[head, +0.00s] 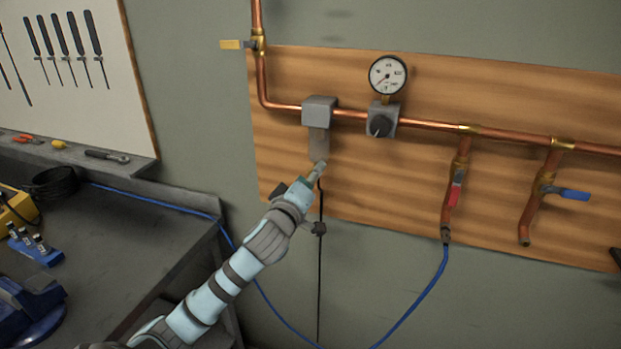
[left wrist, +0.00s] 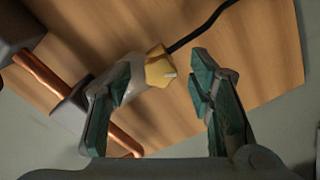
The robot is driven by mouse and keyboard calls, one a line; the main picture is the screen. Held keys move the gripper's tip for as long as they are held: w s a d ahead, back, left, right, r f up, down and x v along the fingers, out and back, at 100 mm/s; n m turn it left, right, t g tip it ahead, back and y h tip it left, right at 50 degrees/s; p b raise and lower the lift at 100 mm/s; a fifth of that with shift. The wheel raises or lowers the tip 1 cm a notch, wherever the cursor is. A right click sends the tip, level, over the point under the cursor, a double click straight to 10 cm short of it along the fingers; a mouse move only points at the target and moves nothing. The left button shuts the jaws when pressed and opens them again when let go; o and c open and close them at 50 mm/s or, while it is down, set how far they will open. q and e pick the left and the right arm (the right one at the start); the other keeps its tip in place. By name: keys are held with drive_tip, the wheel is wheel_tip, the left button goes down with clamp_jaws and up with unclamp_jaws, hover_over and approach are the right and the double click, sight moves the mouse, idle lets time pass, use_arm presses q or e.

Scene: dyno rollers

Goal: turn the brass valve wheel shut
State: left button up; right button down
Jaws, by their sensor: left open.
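The brass valve wheel (left wrist: 160,68) is a small, yellow, lobed knob at the lower end of a grey cylindrical body, seen in the left wrist view. In the head view the grey body (head: 319,140) hangs from the copper pipe, and the wheel (head: 314,174) shows small below it, partly hidden by my left arm. My left gripper (head: 298,193) is just below the wheel. In the left wrist view its green-padded fingers (left wrist: 160,76) are open. The wheel appears between them, closer to the left finger; contact cannot be told. My right gripper is not in view.
A pressure gauge (head: 388,75) and grey regulator (head: 382,121) sit right of the body. Red (head: 455,190) and blue (head: 568,193) handled valves stand farther right. A black cable (head: 321,262) hangs near my gripper. A workbench (head: 130,240) with tools fills the left.

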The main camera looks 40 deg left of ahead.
use_arm(q)
clamp_jaws()
